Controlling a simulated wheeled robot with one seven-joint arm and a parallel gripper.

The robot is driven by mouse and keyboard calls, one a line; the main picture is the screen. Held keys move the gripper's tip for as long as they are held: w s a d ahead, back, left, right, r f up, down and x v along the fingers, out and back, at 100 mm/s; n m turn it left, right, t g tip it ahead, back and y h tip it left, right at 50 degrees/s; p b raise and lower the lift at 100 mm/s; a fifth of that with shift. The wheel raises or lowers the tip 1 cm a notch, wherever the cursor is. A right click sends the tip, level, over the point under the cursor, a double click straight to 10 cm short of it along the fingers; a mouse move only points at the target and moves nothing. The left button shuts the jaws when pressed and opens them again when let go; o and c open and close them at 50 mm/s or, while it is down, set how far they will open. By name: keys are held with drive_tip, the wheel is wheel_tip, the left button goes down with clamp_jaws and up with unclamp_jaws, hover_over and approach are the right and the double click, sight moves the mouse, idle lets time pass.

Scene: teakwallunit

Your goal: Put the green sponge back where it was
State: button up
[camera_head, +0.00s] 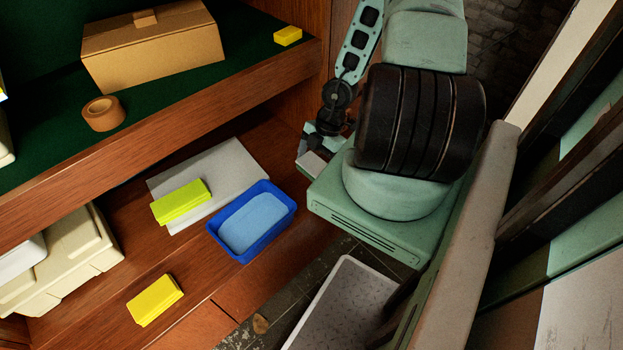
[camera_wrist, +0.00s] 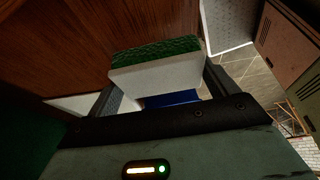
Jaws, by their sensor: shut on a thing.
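My gripper (camera_wrist: 162,88) is shut on a sponge with a dark green rough top and a white body, the green sponge (camera_wrist: 155,72). In the wrist view it sits between the two fingers, with a bit of blue tray (camera_wrist: 180,97) showing beyond it. In the head view my gripper (camera_head: 316,152) is to the right of the blue tray (camera_head: 243,258) and above it in the picture; only a pale part of the held sponge (camera_head: 312,166) shows there. A lime-yellow sponge (camera_head: 181,202) lies on a grey mat (camera_head: 240,165) on the lower shelf.
The blue tray holds a light blue piece (camera_head: 253,222). A yellow block (camera_head: 155,300) lies near the lower shelf's front. The upper shelf bears a cardboard box (camera_head: 155,50), a tape roll (camera_head: 103,113) and a small yellow block (camera_head: 288,36). Bare wood lies between the yellow block and tray.

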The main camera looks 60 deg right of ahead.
drive_tip(key=shift+f+b, duration=0.65)
drive_tip(key=shift+f, duration=2.05)
drive_tip(key=shift+f, duration=0.15)
drive_tip(key=o, duration=0.6)
drive_tip(key=shift+o, duration=0.2)
drive_tip(key=p+v, duration=0.5)
drive_tip(key=v, duration=0.7)
drive_tip(key=shift+r, duration=0.2)
